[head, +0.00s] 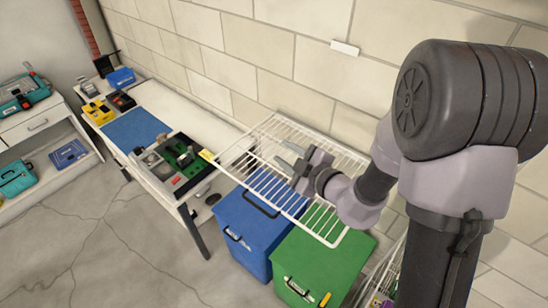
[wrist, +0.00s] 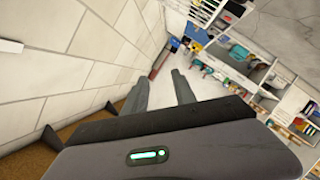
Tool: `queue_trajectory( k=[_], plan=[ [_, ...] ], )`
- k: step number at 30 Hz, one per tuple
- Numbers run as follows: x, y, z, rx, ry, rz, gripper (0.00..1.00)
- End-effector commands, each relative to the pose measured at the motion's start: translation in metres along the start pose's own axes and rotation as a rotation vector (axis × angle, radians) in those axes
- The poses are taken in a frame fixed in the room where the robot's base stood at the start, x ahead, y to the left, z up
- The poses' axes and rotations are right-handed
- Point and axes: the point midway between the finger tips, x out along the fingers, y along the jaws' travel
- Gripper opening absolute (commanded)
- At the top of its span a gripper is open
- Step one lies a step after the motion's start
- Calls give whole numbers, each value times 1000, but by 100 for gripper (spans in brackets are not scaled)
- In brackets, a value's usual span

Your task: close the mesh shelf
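The mesh shelf (head: 240,144) is a white wire rack in the head view. It juts out from the block wall, lying roughly flat above a blue bin and a green bin. My gripper (head: 286,155) appears over the middle of the wires, its fingers pointing left along the wall. I cannot tell its height above the mesh or whether it touches. In the wrist view my gripper (wrist: 160,90) shows two grey fingers apart with nothing between them. The mesh shelf is not clearly visible there.
A blue bin (head: 243,240) and a green bin (head: 318,262) stand below the shelf. A workbench (head: 190,112) with tools is to the left. A white block (head: 345,47) sits on the wall above. The floor (head: 90,245) at front left is clear.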

Motion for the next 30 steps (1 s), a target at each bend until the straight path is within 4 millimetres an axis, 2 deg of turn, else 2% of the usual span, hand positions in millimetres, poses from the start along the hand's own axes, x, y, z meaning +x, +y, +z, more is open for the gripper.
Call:
queue_trajectory(
  k=[3,9,17,18,23,30],
  plan=[
    [29,3,-4,-1,2,-1,32],
    [55,3,-3,0,1,0,32],
    [58,4,-3,0,1,2,32],
    [58,4,-3,0,1,2,30],
    [58,4,-3,0,1,1,0],
    [58,4,-3,0,1,1,0]
  ],
)
